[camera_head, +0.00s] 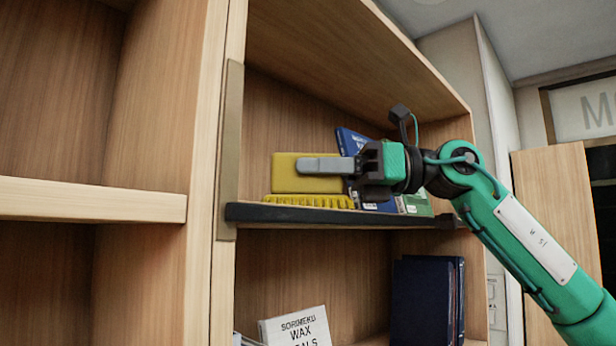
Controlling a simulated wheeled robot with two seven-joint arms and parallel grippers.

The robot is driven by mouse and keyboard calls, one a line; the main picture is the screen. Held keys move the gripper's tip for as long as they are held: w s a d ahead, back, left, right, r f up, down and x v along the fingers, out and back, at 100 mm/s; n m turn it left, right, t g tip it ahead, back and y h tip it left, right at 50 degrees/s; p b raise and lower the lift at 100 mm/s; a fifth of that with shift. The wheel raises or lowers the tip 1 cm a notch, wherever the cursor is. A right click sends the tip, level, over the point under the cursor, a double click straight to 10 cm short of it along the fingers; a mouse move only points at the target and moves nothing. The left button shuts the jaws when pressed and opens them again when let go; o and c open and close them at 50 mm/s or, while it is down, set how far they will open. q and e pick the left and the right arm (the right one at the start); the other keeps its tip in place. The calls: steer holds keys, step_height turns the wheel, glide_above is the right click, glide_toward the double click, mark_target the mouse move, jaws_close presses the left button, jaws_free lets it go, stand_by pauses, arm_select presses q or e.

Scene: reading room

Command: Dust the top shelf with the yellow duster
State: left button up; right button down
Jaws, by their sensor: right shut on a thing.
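The yellow duster (288,174) is a block with a fringed lower edge. It is at the top shelf (275,213), near the shelf's left end, with its fringe at or just above the board's dark front edge; I cannot tell if they touch. My right gripper (322,166) comes in from the right and is shut on the duster. One grey finger lies across the duster's near face; the other finger is hidden behind it. My left gripper is not in view.
Blue books (350,141) and a green one (416,203) stand on the same shelf, partly behind my gripper. Dark binders (424,300) and a white labelled box (297,328) are on the shelf below.

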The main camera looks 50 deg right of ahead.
mark_target(338, 195)
steer(key=shift+s+a+f, duration=0.15)
steer(key=shift+s+f, duration=0.05)
steer(key=shift+s, duration=0.55)
steer(key=shift+s+r, duration=0.1)
steer(key=shift+s, duration=0.15)
steer(key=shift+s+b, duration=0.5)
steer(key=shift+s, duration=0.1)
steer(key=shift+s+a+r+b, duration=0.1)
steer(key=shift+s+r+b, duration=0.05)
steer(key=shift+s, duration=0.5)
steer(key=shift+s+a+r+b, duration=0.1)
steer(key=shift+s+r+b, duration=0.05)
steer(key=shift+s, duration=0.5)
steer(key=shift+d, duration=0.2)
